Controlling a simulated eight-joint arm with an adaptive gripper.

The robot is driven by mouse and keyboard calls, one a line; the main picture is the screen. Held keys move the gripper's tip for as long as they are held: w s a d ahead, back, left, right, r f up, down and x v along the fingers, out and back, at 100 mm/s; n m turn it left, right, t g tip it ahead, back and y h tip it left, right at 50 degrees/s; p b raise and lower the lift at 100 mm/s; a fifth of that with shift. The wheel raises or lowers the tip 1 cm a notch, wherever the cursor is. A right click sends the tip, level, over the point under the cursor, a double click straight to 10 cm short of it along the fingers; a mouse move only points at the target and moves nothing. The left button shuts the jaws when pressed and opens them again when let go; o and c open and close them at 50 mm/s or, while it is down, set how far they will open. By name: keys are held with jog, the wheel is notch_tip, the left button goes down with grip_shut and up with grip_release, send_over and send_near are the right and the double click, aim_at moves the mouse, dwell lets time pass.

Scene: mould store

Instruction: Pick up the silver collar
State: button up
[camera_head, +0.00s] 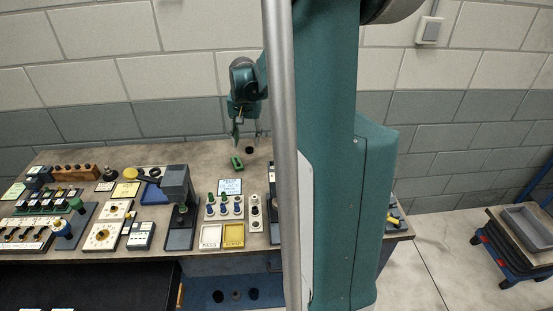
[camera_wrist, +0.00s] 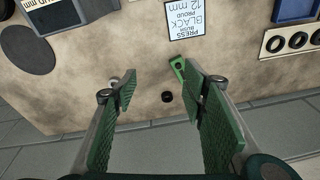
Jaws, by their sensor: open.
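My gripper (camera_head: 247,140) hangs over the back part of the workbench, fingers pointing down. In the wrist view my gripper (camera_wrist: 158,78) is open, with nothing between its green-padded fingers. A small pale, silvery round piece (camera_wrist: 115,80), which looks like the silver collar, lies on the bench just beyond the left finger and is partly hidden by it. I cannot make it out in the head view. A small black ring (camera_wrist: 167,97) lies between the fingers as seen, on the bench below. A green block (camera_wrist: 177,69) lies by the right fingertip, partly covered.
A sign card (camera_wrist: 185,18) and a strip of dark rings (camera_wrist: 297,41) lie nearby. In the head view a dark press (camera_head: 178,205), a yellow tray (camera_head: 233,236) and several fixtures crowd the bench's left and front. My column hides part of the bench. Bare bench surrounds the black ring.

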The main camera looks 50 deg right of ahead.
jog(key=shift+s+d+f+m+g+y+p, duration=0.2)
jog(key=shift+s+d+f+m, duration=0.45)
jog(key=shift+d+f, duration=2.05)
jog(key=shift+s+d+f+m+g+y+p, duration=0.25)
jog(key=shift+d+f+m, duration=0.95)
jog(key=shift+d, duration=2.6)
jog(key=shift+s+d+f+m+g+y+p, duration=0.1)
jog(key=shift+s+d+f+m+g+p, duration=0.4)
jog(key=shift+d+f, duration=2.35)
jog(key=shift+s+d+r, duration=0.2)
jog(key=shift+d+r, duration=0.2)
jog(key=shift+f, duration=0.1)
jog(key=shift+f+n+b, duration=0.25)
jog(key=shift+f+b, duration=0.05)
jog(key=shift+f, duration=0.9)
jog(key=shift+f, duration=0.1)
jog(key=shift+f, duration=2.5)
